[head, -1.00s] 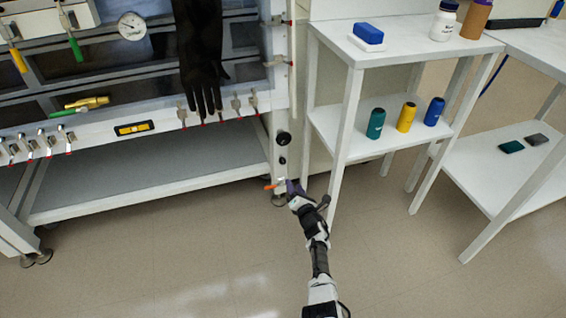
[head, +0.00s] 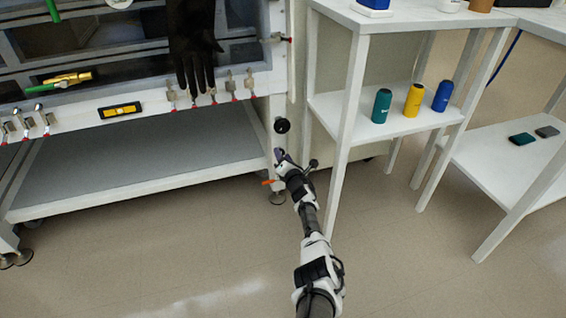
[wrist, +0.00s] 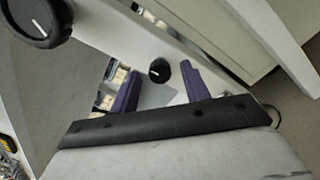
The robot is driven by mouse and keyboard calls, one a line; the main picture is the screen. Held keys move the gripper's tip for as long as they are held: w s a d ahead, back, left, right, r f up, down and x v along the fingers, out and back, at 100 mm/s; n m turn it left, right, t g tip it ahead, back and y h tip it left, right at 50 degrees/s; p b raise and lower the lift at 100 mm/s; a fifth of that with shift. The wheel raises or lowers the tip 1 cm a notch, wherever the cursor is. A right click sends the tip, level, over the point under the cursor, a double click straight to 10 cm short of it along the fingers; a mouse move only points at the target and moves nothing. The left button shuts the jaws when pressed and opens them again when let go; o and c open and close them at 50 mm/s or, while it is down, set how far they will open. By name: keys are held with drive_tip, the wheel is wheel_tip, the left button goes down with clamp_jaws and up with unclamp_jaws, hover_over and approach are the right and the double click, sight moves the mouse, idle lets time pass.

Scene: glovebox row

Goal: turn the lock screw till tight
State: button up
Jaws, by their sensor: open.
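My gripper (head: 281,157) is at the right-hand post of the glovebox stand, just below a large black knob (head: 282,126). In the wrist view its two purple fingers (wrist: 159,72) are open and apart. A small black knob with a white mark (wrist: 159,70), which looks like the lock screw, shows between the fingertips. I cannot tell whether the fingers touch it, and no grip on it shows. The large knob also shows at the top left of the wrist view (wrist: 38,20). In the head view my gripper hides the small knob.
An orange-tipped part (head: 268,182) sticks out low by the post, left of my gripper. A white shelf unit (head: 345,120) with several bottles stands close on the right. A black glove (head: 195,60) hangs above left. The floor in front is clear.

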drive_tip(key=shift+w+a, duration=0.1)
drive_tip(key=shift+w, duration=0.25)
drive_tip(key=c, duration=1)
